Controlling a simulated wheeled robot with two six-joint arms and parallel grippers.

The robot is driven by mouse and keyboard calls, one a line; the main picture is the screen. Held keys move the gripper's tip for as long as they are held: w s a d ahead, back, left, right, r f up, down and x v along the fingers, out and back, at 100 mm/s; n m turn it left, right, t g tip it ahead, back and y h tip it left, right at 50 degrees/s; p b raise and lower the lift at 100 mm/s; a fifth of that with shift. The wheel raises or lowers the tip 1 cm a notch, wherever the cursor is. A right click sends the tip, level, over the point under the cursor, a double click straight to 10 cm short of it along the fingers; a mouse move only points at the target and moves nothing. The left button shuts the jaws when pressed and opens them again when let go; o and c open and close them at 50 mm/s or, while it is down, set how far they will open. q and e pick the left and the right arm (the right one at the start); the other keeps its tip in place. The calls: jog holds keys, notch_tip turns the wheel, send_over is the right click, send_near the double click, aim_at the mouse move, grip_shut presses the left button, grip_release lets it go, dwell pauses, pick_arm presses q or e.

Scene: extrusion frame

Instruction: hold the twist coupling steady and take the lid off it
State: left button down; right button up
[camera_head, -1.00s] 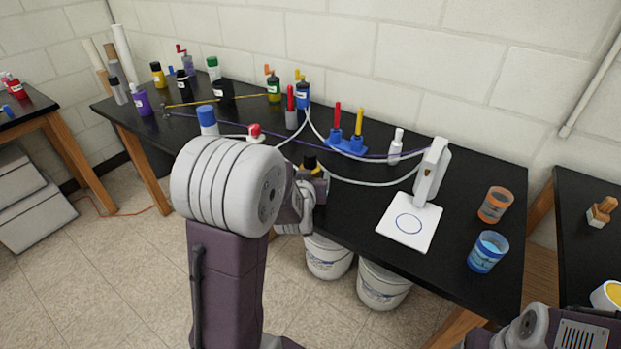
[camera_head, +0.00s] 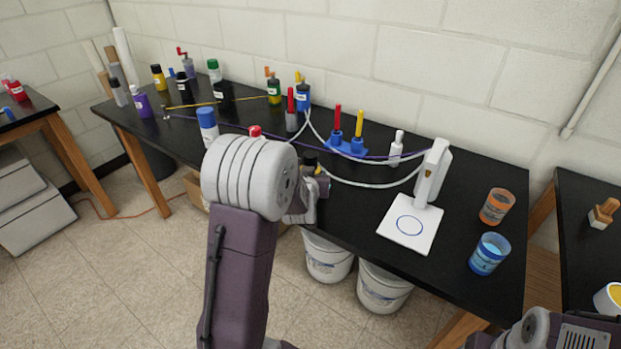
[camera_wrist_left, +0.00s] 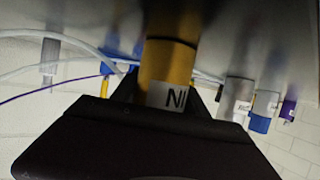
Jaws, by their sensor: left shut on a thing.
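In the left wrist view, a yellow cylinder (camera_wrist_left: 170,62) with a dark band around it and a white label reading "NI" stands between the fingers of my left gripper (camera_wrist_left: 165,92). I take it to be the twist coupling. The gripper is shut on it, and the gripper's dark body hides one end. In the head view, only a dark top (camera_head: 310,158) shows just behind my left wrist; my arm covers the rest. The lid cannot be told apart clearly. My right arm enters at the lower right corner, with its gripper out of view.
The black table (camera_head: 450,250) carries many bottles at its far left. A blue stand (camera_head: 347,146) holds a red and a yellow stick. A white device (camera_head: 408,226), an orange cup (camera_head: 496,206) and a blue cup (camera_head: 489,253) stand at the right. Loose tubes cross the middle.

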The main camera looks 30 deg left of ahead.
pick_arm(q)
notch_tip(320, 180, up, 5)
jog(key=shift+d+p, duration=0.1)
jog(key=shift+p, duration=0.8)
jog(key=d+r+p, duration=0.5)
jog(key=d+r, duration=0.1)
jog(key=d, duration=0.5)
jog(key=shift+d, duration=0.25)
jog(key=c, duration=1.2)
grip_release()
grip_shut()
jog(key=s+d+m+h, duration=0.4)
jog(key=d, duration=0.7)
jog(key=s+d+f+m+h, duration=0.1)
jog(key=s+d+m+h, duration=0.3)
jog(key=d, duration=0.6)
jog(key=shift+s+d+f+h, duration=0.2)
jog(key=shift+d+f+h, duration=0.15)
jog(key=shift+h, duration=0.45)
